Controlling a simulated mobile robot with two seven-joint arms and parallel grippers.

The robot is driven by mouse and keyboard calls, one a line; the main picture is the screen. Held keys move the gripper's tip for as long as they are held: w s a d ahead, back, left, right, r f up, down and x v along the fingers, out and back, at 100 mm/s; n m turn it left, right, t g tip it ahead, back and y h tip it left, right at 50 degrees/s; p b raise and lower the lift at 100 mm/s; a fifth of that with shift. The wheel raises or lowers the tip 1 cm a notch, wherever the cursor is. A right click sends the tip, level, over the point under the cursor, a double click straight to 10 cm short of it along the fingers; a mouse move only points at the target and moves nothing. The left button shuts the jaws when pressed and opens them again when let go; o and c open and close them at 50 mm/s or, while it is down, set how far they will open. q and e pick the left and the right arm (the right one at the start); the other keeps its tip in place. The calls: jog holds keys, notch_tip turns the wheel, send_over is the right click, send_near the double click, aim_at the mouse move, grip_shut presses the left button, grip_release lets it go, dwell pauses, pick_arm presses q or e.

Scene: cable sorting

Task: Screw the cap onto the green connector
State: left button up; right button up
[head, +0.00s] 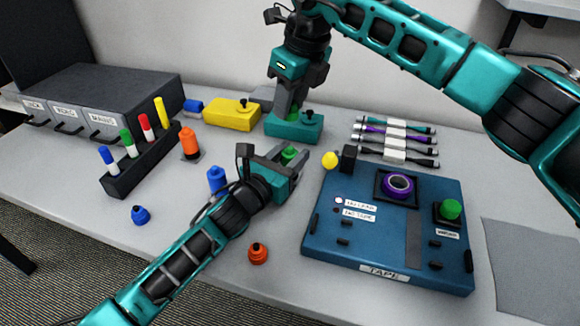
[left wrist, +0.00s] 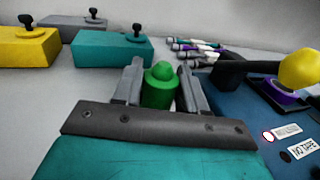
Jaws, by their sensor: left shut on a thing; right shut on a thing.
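The green connector (head: 289,155) stands upright between the fingers of my left gripper (head: 288,160), which is shut on it. In the left wrist view the connector (left wrist: 159,88) shows a wide body with a narrower rounded top. My right gripper (head: 293,106) points down beyond the connector in the head view and is shut on a small green piece, apparently the green cap (head: 294,110). The cap is mostly hidden by the fingers. The right gripper does not show in the left wrist view. The cap and connector appear apart.
Blue (head: 140,215) and orange (head: 258,254) caps lie on the table; blue (head: 217,180) and orange (head: 189,142) connectors stand left. A teal block (head: 280,128) and yellow block (head: 232,115) are behind. The blue tape station (head: 330,220) is right, with bundled cables (head: 396,141) behind it.

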send_over(286, 150)
jog(key=shift+w+d+f, duration=0.1)
jog(key=shift+d+f, duration=0.1)
jog(key=shift+f, duration=1.05)
jog(key=shift+d+f, duration=0.2)
jog(key=shift+f, duration=1)
jog(key=shift+f, duration=0.1)
jog(key=shift+f, duration=0.8)
jog(key=shift+f, duration=0.6)
